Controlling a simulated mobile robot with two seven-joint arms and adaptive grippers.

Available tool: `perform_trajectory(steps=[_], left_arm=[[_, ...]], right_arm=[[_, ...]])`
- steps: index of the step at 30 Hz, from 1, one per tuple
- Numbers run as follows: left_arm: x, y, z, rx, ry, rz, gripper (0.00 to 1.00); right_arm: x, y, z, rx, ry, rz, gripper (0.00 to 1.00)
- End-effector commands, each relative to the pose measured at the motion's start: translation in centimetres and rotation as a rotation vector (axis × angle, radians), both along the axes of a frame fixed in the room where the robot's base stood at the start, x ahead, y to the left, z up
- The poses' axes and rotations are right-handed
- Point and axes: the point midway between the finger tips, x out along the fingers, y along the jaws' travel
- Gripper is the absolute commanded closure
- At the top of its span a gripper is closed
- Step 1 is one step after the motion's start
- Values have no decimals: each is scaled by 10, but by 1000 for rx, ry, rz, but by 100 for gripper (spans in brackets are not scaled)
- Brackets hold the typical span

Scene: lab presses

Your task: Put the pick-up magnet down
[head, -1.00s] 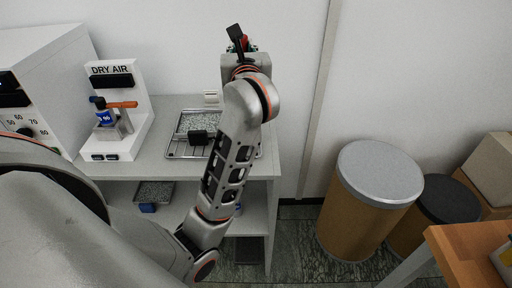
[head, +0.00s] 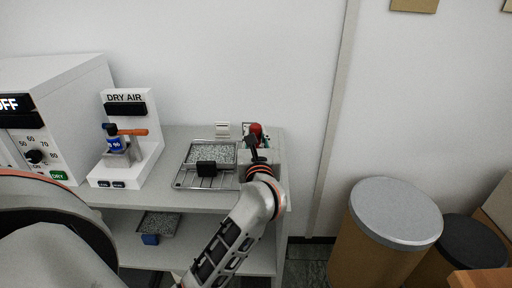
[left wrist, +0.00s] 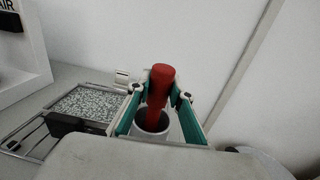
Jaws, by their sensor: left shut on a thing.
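The pick-up magnet shows a red handle (left wrist: 159,88) in the left wrist view, between my teal finger linkages. It also shows as a small red top (head: 256,129) in the head view. My left gripper (left wrist: 154,110) is shut on it, at the counter's back right corner. A pale round rim with a dark inside (left wrist: 150,124) surrounds the lower part of the red handle. I cannot tell if this is part of the magnet or a separate holder. The magnet's lower end is hidden. My right gripper is not in view.
A wire-rack tray (head: 183,181) with a grey granular panel and a black block (head: 207,169) lies left of the gripper on the white counter (head: 170,172). A DRY AIR stand (head: 148,158) and a press (head: 85,85) stand farther left. A lidded drum (head: 395,214) stands right.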

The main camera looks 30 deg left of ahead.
Motion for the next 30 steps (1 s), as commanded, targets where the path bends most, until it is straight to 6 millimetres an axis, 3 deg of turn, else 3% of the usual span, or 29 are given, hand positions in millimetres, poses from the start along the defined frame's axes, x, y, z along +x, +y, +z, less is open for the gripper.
perform_trajectory(steps=[3, 7, 21, 22, 23, 30], left_arm=[[0, 0, -22, 2, 6, -1, 97], [0, 0, -36, 1, 5, 0, 97], [0, 0, -42, 1, 2, -1, 97], [0, 0, -42, 0, 2, -1, 72], [0, 0, -41, 0, 2, -1, 64], [0, 0, -41, 0, 2, -1, 63]], right_arm=[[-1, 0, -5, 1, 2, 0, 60], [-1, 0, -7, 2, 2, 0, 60], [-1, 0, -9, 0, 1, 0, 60], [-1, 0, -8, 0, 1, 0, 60], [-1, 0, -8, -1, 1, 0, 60], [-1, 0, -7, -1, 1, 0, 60]])
